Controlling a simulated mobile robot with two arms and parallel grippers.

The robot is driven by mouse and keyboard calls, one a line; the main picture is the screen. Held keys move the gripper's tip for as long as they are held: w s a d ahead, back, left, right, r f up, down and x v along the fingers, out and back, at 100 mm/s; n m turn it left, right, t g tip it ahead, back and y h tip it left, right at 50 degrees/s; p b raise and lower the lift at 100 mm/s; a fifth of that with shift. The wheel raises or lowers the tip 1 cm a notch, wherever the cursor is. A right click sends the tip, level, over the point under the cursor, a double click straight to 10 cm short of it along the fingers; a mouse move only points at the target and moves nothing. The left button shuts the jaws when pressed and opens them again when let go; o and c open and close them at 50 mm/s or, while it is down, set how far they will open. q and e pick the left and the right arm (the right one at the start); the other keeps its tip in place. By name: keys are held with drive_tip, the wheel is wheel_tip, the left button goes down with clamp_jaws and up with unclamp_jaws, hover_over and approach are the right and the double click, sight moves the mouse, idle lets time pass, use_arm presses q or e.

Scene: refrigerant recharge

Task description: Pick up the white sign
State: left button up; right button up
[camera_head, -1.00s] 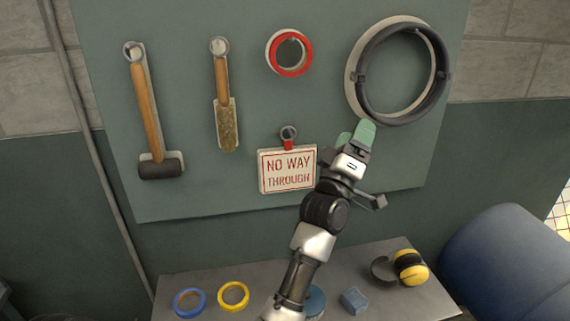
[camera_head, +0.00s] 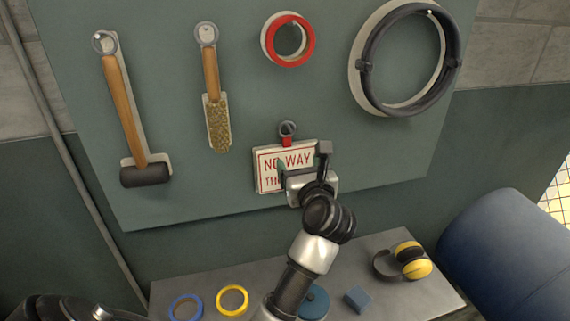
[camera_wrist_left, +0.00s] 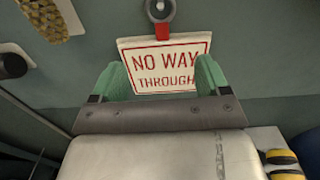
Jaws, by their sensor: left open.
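The white sign (camera_head: 270,165) hangs on the green board by a red tab from a round hook (camera_head: 288,129). Its red letters read NO WAY THROUGH, and my left gripper hides its lower right part in the head view. My left gripper (camera_head: 304,163) is open in front of the sign, with nothing held. In the left wrist view the sign (camera_wrist_left: 165,62) shows upright beyond the gripper (camera_wrist_left: 162,78), between its green fingers. I cannot tell whether the fingers touch it. My right gripper is not in view.
On the board hang a mallet (camera_head: 128,110), a brush-like tool (camera_head: 216,120), a red ring (camera_head: 307,39) and a black hoop (camera_head: 368,80). Below, a grey shelf (camera_head: 385,295) bears tape rolls (camera_head: 232,300), a blue block (camera_head: 357,299) and yellow earmuffs (camera_head: 415,262).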

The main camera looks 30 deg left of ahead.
sight(288, 138)
use_arm(q)
drive_tip(key=p+x, duration=0.1)
drive_tip(key=x, duration=0.2)
drive_tip(key=p+x, duration=0.2)
drive_tip(key=x, duration=0.1)
drive_tip(key=p+x, duration=0.1)
drive_tip(key=x, duration=0.2)
drive_tip(key=shift+w+r+p, duration=0.15)
drive_tip(key=shift+r+p, duration=0.2)
drive_tip(key=shift+p, duration=0.05)
drive_tip(key=shift+w+a+f, duration=0.2)
drive_tip(key=shift+w+a, duration=0.15)
drive_tip(key=shift+a, duration=0.05)
drive_tip(key=shift+d, duration=0.1)
drive_tip(key=c, duration=1.3)
drive_tip(key=shift+r, duration=0.15)
